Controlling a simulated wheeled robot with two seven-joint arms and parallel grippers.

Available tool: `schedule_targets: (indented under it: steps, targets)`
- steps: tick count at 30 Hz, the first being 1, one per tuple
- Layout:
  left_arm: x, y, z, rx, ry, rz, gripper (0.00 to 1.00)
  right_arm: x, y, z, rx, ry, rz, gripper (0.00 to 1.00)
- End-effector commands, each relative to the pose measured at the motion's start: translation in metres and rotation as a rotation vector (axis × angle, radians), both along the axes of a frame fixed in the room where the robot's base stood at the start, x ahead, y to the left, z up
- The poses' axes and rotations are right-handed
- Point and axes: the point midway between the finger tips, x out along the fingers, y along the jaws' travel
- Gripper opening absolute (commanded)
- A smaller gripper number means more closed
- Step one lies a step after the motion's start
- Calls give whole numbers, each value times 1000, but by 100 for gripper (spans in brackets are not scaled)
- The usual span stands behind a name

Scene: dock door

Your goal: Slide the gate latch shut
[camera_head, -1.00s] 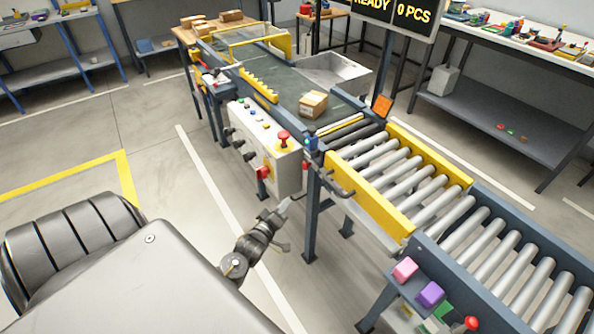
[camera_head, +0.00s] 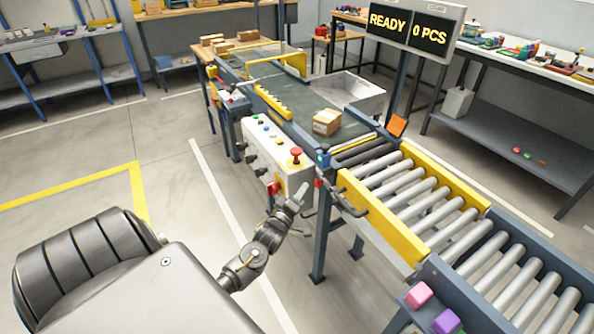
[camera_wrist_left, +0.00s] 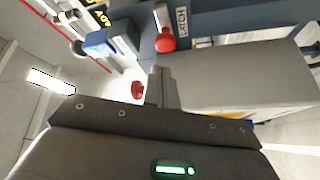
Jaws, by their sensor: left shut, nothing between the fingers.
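The gate latch shows in the left wrist view as a short grey bar with a red knob (camera_wrist_left: 165,41), beside a LATCH label (camera_wrist_left: 181,24) on a dark blue rail. In the head view a small red spot (camera_head: 318,183) on the conveyor post may be this knob; it is too small to be sure. My left gripper (camera_head: 300,192) is shut and empty, in front of the post beside the control box. In the wrist view its fingertips (camera_wrist_left: 161,74) point toward the red knob, with a gap between. My right gripper is out of view.
The control box (camera_head: 275,155) with a red mushroom button (camera_head: 296,155) stands just left of the post. A yellow-sided roller section (camera_head: 385,220) with a black handle (camera_head: 347,205) is to the right. A carton (camera_head: 326,123) sits on the belt. Open floor lies left.

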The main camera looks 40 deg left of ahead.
Motion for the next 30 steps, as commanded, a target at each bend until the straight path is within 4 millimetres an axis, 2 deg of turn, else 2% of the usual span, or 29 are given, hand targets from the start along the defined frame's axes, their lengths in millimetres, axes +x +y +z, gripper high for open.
schedule_targets:
  steps: [4, 10, 23, 30]
  targets:
    - [22, 5, 4, 0, 0, 1, 0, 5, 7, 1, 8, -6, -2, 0]
    - [37, 8, 5, 0, 1, 0, 0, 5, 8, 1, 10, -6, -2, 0]
    - [39, 6, 6, -1, 1, 0, 0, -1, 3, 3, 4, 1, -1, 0]
    - [30, -23, 7, -4, 1, -1, 0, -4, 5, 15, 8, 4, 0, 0]
